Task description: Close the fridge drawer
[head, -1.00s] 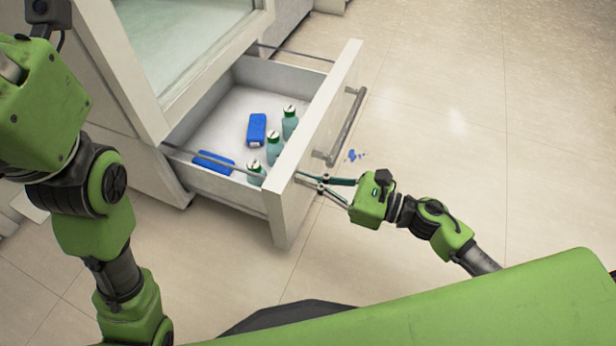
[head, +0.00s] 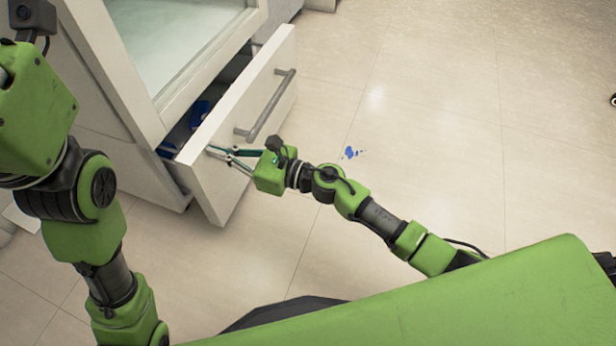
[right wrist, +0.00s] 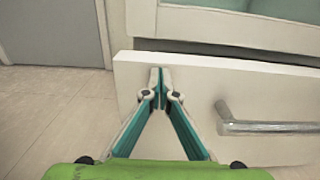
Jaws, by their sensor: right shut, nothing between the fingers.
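The white fridge drawer (head: 232,150) is open by a small gap below the fridge body (head: 128,75) in the head view. Its grey bar handle (head: 266,107) is on the front panel. Blue items (head: 199,113) show partly inside the gap; the rest of the inside is hidden. My right gripper (head: 210,151) is shut and empty, its fingertips at the drawer front, left of the handle. In the right wrist view its fingertips (right wrist: 159,72) meet near the panel's upper part, with the handle (right wrist: 265,126) to the right. My left arm is at the left; its gripper is out of view.
A blue mark (head: 350,152) lies on the tiled floor (head: 420,110) right of the drawer. The floor there is otherwise clear. A glass-fronted section (head: 175,40) of the fridge is above the drawer.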

